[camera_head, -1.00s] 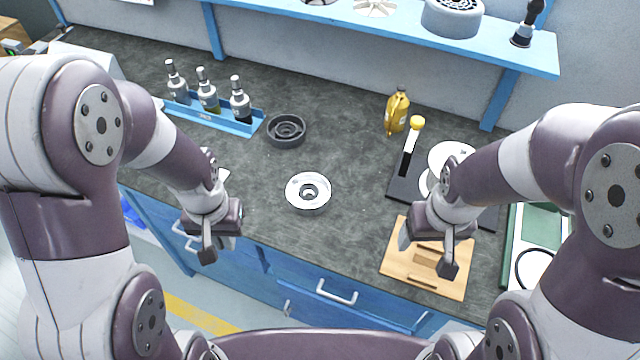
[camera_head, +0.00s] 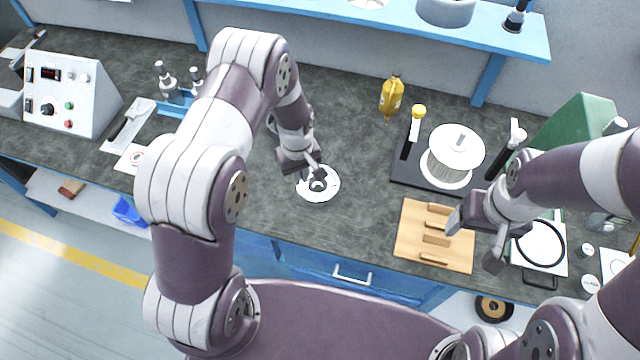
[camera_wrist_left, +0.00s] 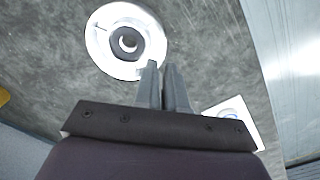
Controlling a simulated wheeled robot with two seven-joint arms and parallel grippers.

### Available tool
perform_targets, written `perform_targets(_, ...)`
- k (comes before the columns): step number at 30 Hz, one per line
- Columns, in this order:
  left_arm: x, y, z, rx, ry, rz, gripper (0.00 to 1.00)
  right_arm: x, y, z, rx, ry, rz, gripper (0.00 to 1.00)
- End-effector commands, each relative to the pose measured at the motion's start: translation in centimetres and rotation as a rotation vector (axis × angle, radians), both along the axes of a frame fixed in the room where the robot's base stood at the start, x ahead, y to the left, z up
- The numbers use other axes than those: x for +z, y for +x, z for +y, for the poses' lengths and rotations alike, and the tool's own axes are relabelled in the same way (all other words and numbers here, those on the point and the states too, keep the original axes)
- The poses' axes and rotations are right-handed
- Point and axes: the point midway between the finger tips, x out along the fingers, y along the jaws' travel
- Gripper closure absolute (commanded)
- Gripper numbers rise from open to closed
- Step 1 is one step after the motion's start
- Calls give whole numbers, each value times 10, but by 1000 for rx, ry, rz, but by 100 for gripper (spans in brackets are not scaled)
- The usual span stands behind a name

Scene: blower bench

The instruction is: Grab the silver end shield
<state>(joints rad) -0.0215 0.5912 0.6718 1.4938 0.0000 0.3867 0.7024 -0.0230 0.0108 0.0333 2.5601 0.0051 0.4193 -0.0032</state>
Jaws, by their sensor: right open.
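The silver end shield (camera_head: 330,194), a round disc with a dark centre bore, lies flat on the dark grey bench in the head view. It also shows at the top of the left wrist view (camera_wrist_left: 101,44). My left gripper (camera_head: 316,176) is over the shield, partly covering it. In the left wrist view its fingers (camera_wrist_left: 161,66) are close together with a narrow gap, and the tips overlap the shield's lower right rim. I see nothing clearly held between them, and contact is unclear. My right gripper (camera_head: 470,240) is open and empty, beside the wooden block.
A wooden block (camera_head: 410,247) with slots lies right of the shield. Behind it is a dark tray (camera_head: 400,172) with a white spool (camera_head: 452,150). A yellow bottle (camera_head: 391,97) stands at the back. A control box (camera_head: 70,95) is at far left. Bench around the shield is clear.

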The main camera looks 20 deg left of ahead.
Motion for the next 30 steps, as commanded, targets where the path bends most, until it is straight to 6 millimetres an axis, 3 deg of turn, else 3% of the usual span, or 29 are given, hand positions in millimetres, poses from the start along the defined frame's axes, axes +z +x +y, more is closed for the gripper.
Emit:
perform_targets(8, -38, -1, 2, -1, 0, 3, 90, 20, 0, 0, 0, 0, 0, 24)
perform_targets(13, -63, 0, 2, -2, 0, -1, 90, 22, 0, 0, 0, 0, 0, 24)
perform_targets(19, -66, 0, 2, -2, 0, -2, 90, 21, 0, 0, 0, 0, 0, 24)
perform_targets(21, -66, 0, 2, -2, 0, -2, 100, 21, 0, 0, 0, 0, 0, 24)
perform_targets(30, -65, 0, 2, -2, 0, -3, 100, 21, 0, 0, 0, 0, 0, 24)
